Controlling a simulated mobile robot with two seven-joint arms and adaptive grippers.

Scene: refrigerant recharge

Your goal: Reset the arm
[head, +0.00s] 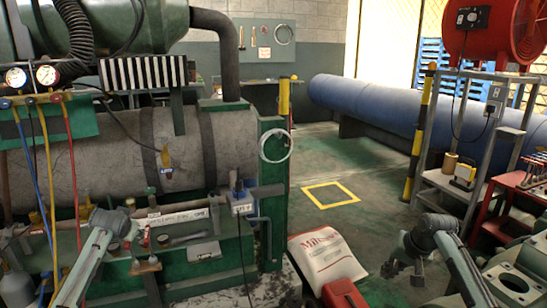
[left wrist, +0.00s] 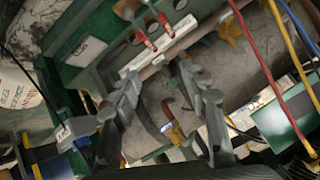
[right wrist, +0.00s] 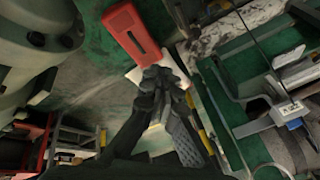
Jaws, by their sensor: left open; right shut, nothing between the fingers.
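My left gripper (left wrist: 155,80) is open and empty in the left wrist view, its fingers spread in front of the green machine's pipework. In the head view my left gripper (head: 140,240) is at lower left, beside the machine's front rail, small and partly lost against the fittings. My right gripper (right wrist: 160,75) is shut with nothing in it in the right wrist view, fingertips together above the floor. In the head view my right gripper (head: 403,268) hangs at lower right, pointing down over open floor, right of the white sack and red box.
The machine with its grey tank (head: 190,145), gauges (head: 47,75) and coloured hoses (head: 70,150) fills the left. A white sack (head: 325,258) and red box (head: 345,293) are on the floor. A metal shelf stand (head: 455,190) stands right. The floor around the yellow square (head: 330,195) is clear.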

